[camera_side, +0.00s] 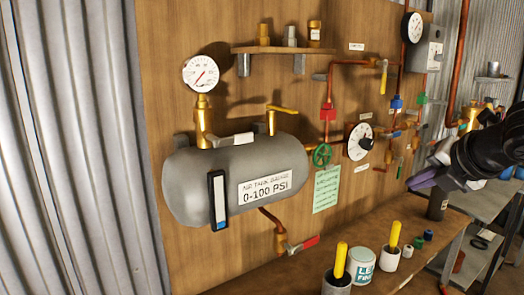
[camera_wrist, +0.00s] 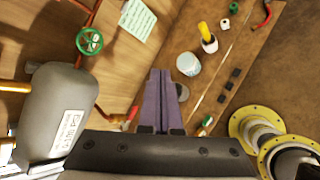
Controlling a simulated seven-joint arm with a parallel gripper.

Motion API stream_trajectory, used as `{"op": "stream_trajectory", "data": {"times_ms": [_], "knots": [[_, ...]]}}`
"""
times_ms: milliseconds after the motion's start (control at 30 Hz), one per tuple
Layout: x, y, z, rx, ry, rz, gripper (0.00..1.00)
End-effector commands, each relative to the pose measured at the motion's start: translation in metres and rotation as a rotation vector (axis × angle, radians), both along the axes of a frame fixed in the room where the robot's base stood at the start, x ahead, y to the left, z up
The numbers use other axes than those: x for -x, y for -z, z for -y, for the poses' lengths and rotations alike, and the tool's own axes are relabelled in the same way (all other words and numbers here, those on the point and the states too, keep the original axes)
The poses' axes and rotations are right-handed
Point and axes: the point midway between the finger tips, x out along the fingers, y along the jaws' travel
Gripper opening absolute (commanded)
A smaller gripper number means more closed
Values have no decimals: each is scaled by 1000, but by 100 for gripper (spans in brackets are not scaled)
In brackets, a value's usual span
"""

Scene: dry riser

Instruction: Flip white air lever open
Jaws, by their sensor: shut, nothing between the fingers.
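I cannot pick out a white air lever with certainty in either view. The levers I can make out are a yellow one (camera_side: 283,109) on top of the grey air tank (camera_side: 180,185), a red one (camera_side: 303,245) below it, and a yellow one (camera_side: 383,78) on the upper pipe. Small valves to the right of the dial are too small to tell apart. My gripper (camera_side: 418,182) is at the right in the side view, apart from the tank. In the wrist view its purple fingers (camera_wrist: 160,75) are together and hold nothing.
A green handwheel (camera_side: 321,156) and a white dial (camera_side: 359,142) are on the wooden panel. The bench below holds a white can (camera_side: 361,267), cups with yellow-handled tools (camera_side: 341,260) and small caps. A shelf (camera_side: 283,50) juts out above the tank. Metal shelving stands at right.

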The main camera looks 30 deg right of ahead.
Motion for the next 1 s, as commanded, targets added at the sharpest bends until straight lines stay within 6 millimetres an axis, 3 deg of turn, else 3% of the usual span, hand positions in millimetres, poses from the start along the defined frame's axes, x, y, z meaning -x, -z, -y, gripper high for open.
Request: {"op": "stream_trajectory", "data": {"times_ms": [100,300,433,600,800,1000], "knots": [[-38,-38,-34,277,-242,-5,0],[-79,-87,-111,636,-532,39,0],[-89,-104,-169,756,-660,96,0],[-85,-102,-230,791,-779,138,0],[-75,-93,-260,799,-848,145,0],[-73,-93,-261,796,-852,148,0]]}}
